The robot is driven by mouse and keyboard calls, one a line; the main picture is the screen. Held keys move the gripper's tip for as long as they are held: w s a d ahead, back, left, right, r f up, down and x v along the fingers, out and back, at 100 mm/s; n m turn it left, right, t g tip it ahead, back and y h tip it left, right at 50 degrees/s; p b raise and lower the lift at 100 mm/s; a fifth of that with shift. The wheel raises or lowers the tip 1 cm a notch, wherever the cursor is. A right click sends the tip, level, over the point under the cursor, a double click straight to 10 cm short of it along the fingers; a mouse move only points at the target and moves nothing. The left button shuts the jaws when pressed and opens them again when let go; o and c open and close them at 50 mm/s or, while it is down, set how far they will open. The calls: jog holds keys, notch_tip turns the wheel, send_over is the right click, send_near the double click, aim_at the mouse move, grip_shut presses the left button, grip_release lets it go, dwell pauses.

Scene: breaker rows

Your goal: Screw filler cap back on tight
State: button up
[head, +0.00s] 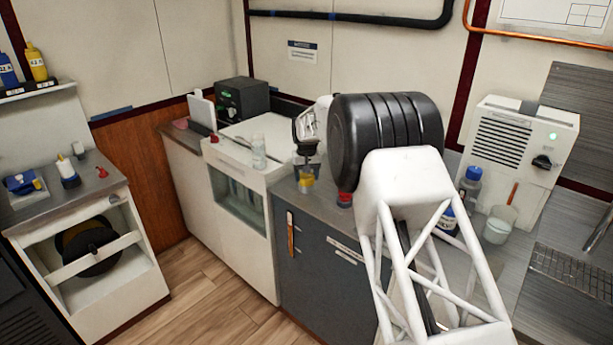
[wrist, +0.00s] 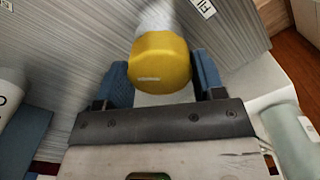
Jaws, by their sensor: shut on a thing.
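A yellow faceted cap (wrist: 160,62) sits between the two blue fingers of my gripper (wrist: 163,80) in the wrist view. My gripper is shut on it. A pale ribbed, round part (wrist: 155,14) shows just beyond the cap; I cannot tell whether the cap is seated on a neck. In the head view my gripper (head: 306,157) points down over the grey counter, partly hidden behind my own arm. A small yellow thing (head: 307,182) shows right below its fingers.
A red-topped item (head: 345,199) stands close to the right of my gripper. A clear glass (head: 259,151) stands on the white unit to the left. A blue-capped bottle (head: 470,184) and a beaker (head: 499,224) stand right of my arm. A white vented unit (head: 512,150) stands behind.

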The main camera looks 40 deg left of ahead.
jog(key=o, duration=0.9)
jog(key=shift+o, duration=0.2)
jog(key=shift+r, duration=3.9)
